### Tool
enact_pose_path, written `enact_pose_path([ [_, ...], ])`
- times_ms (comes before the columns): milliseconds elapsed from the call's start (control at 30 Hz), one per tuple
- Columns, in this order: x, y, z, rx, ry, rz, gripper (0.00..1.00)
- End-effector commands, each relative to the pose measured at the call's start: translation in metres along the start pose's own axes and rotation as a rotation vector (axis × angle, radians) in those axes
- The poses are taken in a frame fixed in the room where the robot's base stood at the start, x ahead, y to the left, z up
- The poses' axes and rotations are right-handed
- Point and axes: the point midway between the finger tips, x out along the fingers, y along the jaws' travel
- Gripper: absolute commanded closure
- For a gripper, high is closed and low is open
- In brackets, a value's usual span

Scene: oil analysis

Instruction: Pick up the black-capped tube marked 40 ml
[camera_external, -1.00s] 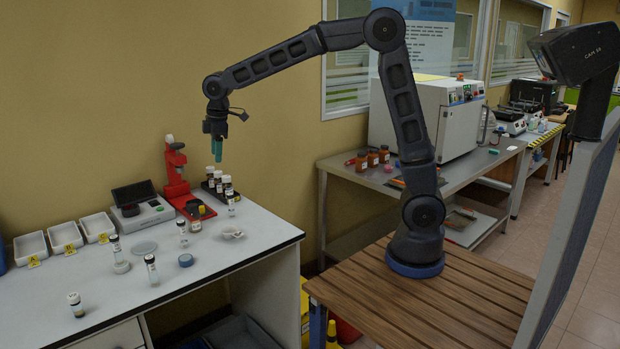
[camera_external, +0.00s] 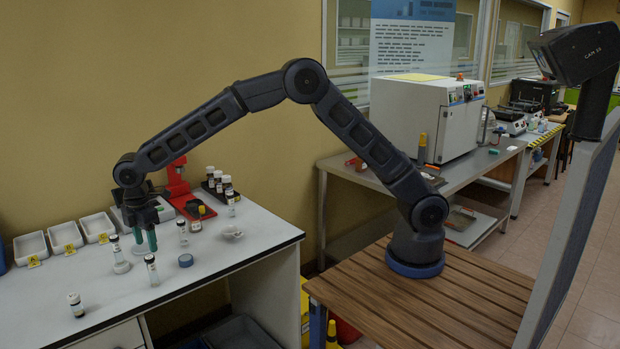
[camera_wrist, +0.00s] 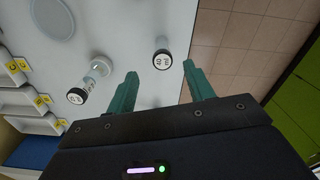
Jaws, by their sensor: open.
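Several clear tubes with black caps and white round top labels stand on the white bench. In the wrist view one tube (camera_wrist: 162,58) stands just beyond and between my fingertips; its label seems to show 40, but the print is too small to be sure. It is probably the front tube in the external view (camera_external: 151,268). Another capped tube (camera_wrist: 77,96) leans outward in the wrist view from a round clear stand, left of my fingers. My gripper (camera_external: 145,243) is open and empty above the bench, its teal fingers pointing down (camera_wrist: 160,86).
White trays (camera_external: 66,238) with yellow letter tags line the wall. A red device (camera_external: 177,180) and a black rack with several capped bottles (camera_external: 219,185) stand behind.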

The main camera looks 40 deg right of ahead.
Motion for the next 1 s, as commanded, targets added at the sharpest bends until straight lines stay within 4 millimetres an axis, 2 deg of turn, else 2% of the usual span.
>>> enact_pose_path([
  [300, 0.041, -0.001, 0.000, 0.001, -0.001, -0.001, 0.47],
  [567, 0.058, -0.001, -0.001, 0.001, -0.001, 0.000, 0.47],
  [900, 0.099, -0.003, -0.004, 0.002, -0.002, -0.001, 0.47],
  [1000, 0.104, -0.003, -0.004, 0.002, 0.000, 0.000, 0.47],
])
